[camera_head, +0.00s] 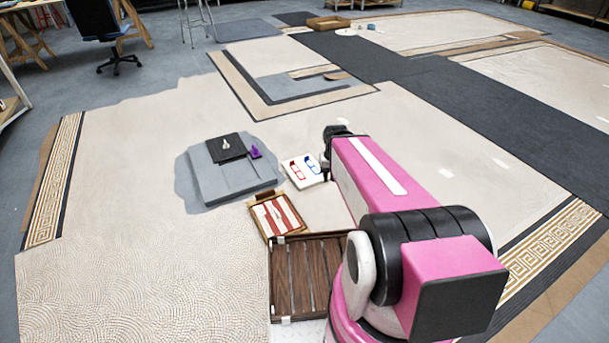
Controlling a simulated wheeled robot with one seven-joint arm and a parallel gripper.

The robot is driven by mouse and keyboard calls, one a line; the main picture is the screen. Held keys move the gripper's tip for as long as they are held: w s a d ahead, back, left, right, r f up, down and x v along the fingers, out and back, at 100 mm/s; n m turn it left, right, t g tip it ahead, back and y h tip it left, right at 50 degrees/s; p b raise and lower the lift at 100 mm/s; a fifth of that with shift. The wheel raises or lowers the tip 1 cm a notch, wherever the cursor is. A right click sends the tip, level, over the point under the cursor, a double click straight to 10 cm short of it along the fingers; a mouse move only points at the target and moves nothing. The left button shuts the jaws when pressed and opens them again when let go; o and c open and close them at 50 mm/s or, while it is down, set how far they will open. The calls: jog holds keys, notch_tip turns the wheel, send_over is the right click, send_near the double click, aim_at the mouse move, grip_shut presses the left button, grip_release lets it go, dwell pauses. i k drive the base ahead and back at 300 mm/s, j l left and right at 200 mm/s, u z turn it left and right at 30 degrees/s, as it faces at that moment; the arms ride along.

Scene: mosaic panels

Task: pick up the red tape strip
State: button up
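A small white block or card (294,182) lies on the mosaic floor near the centre. A red piece (297,171) and a blue piece (312,164) lie on it. Beside it, nearer me, a shallow wooden tray (253,221) holds red and white strips (276,216). I cannot tell which red piece is the tape strip. My pink arm reaches forward from the lower right. My gripper (327,166) is at its far end, just right of the white card. Its fingers are small, dark and partly hidden by the arm, so their opening does not show.
A grey slab (222,189) left of the card bears a dark plate (226,149) and a purple item (256,152). A slatted dark wooden crate or pallet (296,277) lies close in front of me. Open floor spreads left and beyond.

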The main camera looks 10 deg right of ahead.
aim_at(292, 165)
jog(key=l+u, duration=0.45)
jog(key=l, duration=1.9)
jog(key=i+l, duration=0.2)
jog(key=i+l+u, duration=0.1)
jog(key=l, duration=0.3)
jog(key=i+l, duration=0.25)
jog(key=i+l+u, duration=0.15)
jog(key=l, duration=0.3)
jog(key=i+l, duration=0.2)
jog(key=l, duration=0.15)
jog(key=i+l+u, duration=0.1)
jog(key=i+l, duration=0.25)
jog(key=l, duration=0.35)
